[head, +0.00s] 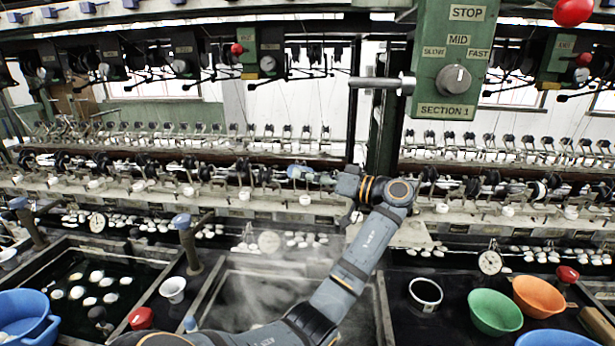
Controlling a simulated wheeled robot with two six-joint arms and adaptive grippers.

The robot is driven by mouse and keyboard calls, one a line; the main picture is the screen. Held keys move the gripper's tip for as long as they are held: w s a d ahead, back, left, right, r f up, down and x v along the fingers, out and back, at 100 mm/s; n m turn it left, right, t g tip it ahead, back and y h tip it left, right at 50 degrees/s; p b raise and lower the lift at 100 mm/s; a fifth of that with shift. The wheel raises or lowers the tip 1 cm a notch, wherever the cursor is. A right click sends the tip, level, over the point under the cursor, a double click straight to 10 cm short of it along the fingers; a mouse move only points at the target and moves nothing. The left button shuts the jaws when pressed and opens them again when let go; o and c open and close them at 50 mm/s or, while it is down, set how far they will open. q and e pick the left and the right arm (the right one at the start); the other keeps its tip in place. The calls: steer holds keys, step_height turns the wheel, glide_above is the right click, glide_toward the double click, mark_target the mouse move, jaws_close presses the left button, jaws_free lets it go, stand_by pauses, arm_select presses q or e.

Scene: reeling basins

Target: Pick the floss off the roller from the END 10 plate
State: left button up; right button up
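One arm of mine, taken as the left, comes in from the bottom left of centre, bends up at the right and reaches back left. Small plates sit along the pale rail (262,208), but I cannot read which is END 10. I cannot make out floss on any roller. My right gripper is not in view.
A green control box (453,60) marked SECTION 1 hangs at upper right on a post. A steaming basin (250,297) lies below my arm; a dark basin with cocoons (75,270) is at left. Green (495,312) and orange (538,296) bowls stand at lower right.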

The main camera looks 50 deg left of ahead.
mark_target(297, 166)
arm_select(q)
steer(key=shift+s+a, duration=0.1)
steer(key=shift+s+a+b, duration=0.3)
steer(key=shift+s+a, duration=0.25)
steer(key=shift+a, duration=0.05)
steer(key=shift+r, duration=0.1)
steer(key=shift+s+d+r, duration=0.2)
steer(key=shift+d+r, duration=0.05)
steer(key=shift+r, duration=0.05)
steer(key=s+d+r+p, duration=0.1)
steer(key=s+r, duration=0.1)
steer(key=s+d+r+p, duration=0.1)
steer(key=s+d+r, duration=0.1)
steer(key=shift+d, duration=0.15)
